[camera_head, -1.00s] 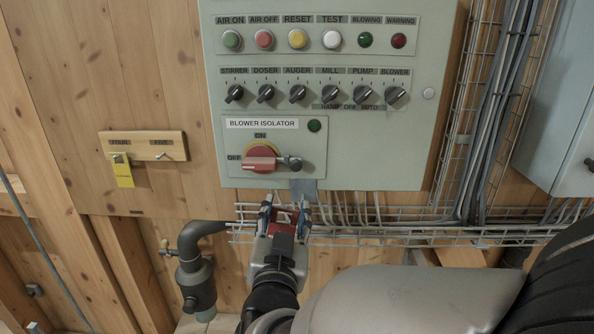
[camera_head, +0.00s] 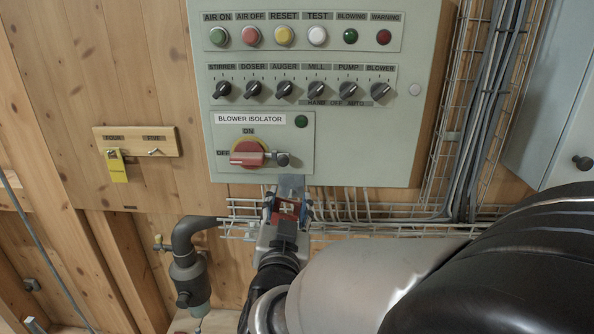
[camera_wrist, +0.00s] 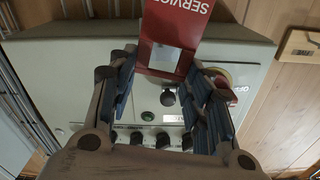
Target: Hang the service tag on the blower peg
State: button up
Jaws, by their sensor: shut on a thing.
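My gripper (camera_head: 286,208) is just below the control cabinet, shut on the red service tag (camera_head: 287,207). In the wrist view the tag (camera_wrist: 178,30) stands between the fingertips (camera_wrist: 163,62), with upside-down "SERVICE" lettering and a pale patch. A wooden peg board (camera_head: 136,141) is on the wall to the left, with two pegs. A yellow tag (camera_head: 117,168) hangs on its left peg; the right peg (camera_head: 154,152) is bare.
The blower isolator (camera_head: 247,153) has a red handle and a grey knob at its right, close above my gripper. A wire cable tray (camera_head: 380,228) runs behind and right of the gripper. A dark pipe elbow (camera_head: 190,232) stands left. Bare wood lies between the board and cabinet.

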aim_at(290, 196)
jog(key=shift+w+d+f+p, duration=0.1)
jog(key=shift+w+p, duration=0.15)
jog(key=shift+w, duration=0.75)
jog(key=shift+w+d+f+p, duration=0.1)
jog(key=shift+w+p, duration=0.1)
jog(key=shift+w, duration=0.8)
jog(key=shift+w+f+b, duration=0.45)
jog(key=shift+w+b, duration=0.25)
jog(key=shift+b, duration=0.25)
jog(key=o, duration=1.1)
jog(key=shift+s, duration=0.1)
